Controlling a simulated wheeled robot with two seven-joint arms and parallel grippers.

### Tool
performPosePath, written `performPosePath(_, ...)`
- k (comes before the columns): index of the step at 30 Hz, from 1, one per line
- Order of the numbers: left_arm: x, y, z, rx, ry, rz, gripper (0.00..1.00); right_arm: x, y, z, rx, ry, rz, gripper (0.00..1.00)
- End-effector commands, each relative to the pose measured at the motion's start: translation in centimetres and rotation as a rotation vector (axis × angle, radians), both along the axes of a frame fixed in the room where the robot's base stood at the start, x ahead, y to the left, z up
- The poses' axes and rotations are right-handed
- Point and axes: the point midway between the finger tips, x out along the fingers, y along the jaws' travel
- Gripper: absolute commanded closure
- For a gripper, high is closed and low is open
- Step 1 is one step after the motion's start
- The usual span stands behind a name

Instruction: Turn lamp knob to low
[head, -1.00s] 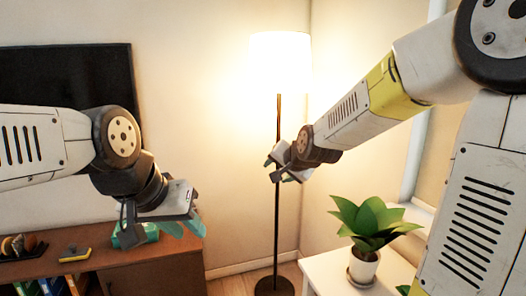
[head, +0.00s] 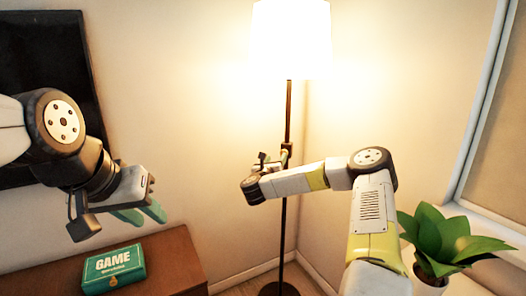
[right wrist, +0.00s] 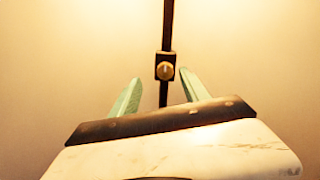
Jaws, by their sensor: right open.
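The floor lamp (head: 289,110) stands in the corner, its white shade (head: 291,38) lit brightly. My right gripper (head: 272,160) is at the pole at about the knob's height in the head view. In the right wrist view its two green fingers (right wrist: 157,92) are spread, with the knob ahead between and slightly beyond their tips, apparently untouched. My left gripper (head: 140,215) hangs at the left, well away from the lamp, with its green fingers apart and nothing seen between them.
A green game box (head: 113,268) lies on the brown cabinet (head: 168,260) below my left gripper. A dark television (head: 45,95) hangs on the left wall. A potted plant (head: 446,240) stands at the right by the window, near my right arm.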

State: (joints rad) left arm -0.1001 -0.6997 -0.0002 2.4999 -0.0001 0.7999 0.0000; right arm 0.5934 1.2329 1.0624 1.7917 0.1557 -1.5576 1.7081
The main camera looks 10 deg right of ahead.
Motion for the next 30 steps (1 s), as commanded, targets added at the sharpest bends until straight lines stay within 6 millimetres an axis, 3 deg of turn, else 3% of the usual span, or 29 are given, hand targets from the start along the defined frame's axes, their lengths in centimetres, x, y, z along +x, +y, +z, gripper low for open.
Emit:
performPosePath(5, 0.0, 0.0, 0.0, 0.0, 0.0, 0.0, 0.68, 0.2, -1.7, -1.0, 0.053, -0.014, -0.056, 0.46)
performPosePath(19, 0.0, 0.0, 0.0, 0.0, 0.0, 0.0, 0.68, 5.8, -4.8, -0.9, 0.049, -0.013, -0.051, 0.46)
performPosePath(30, 0.0, 0.0, 0.0, 0.0, 0.0, 0.0, 0.68, 6.4, -5.1, -0.9, 0.047, -0.012, -0.049, 0.46)
